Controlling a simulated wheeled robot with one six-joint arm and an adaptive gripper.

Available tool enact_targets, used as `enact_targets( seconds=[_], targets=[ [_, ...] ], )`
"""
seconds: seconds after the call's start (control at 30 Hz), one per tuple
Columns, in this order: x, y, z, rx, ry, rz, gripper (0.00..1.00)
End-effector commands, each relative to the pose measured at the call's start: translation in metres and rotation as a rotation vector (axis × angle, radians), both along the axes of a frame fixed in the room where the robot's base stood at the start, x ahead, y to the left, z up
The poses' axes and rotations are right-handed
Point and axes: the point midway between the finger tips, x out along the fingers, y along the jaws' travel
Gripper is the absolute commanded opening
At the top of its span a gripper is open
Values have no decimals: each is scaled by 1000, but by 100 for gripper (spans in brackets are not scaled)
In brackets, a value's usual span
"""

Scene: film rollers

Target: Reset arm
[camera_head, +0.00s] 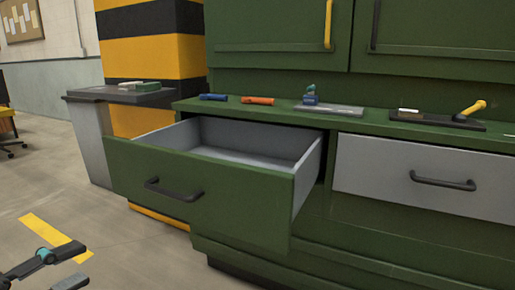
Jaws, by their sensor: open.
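My gripper (80,265) is at the lower left corner, above the floor. Its dark fingers stand apart with a teal part between the links, and nothing shows between them. Part of it is cut off by the picture's edge. It is apart from the green cabinet (320,245) and to the left of the pulled-out drawer (195,200). The drawer has a green front with a black handle and grey inner walls. The part of its inside that shows is empty.
A grey drawer (420,180) at the right is shut. On the countertop lie a blue tool (213,97), an orange tool (258,101), and two dark trays with small items. A side table (120,95) stands by a striped pillar (150,55). Floor at left is open.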

Motion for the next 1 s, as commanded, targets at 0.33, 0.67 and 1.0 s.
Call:
enact_targets(
  seconds=[0.33, 0.67, 1.0],
  targets=[
    [-10, 22, -41, -64, 173, 135, 41],
    [-22, 6, -110, -102, 463, 234, 41],
    [2, -67, -146, 64, 778, 183, 41]
  ],
)
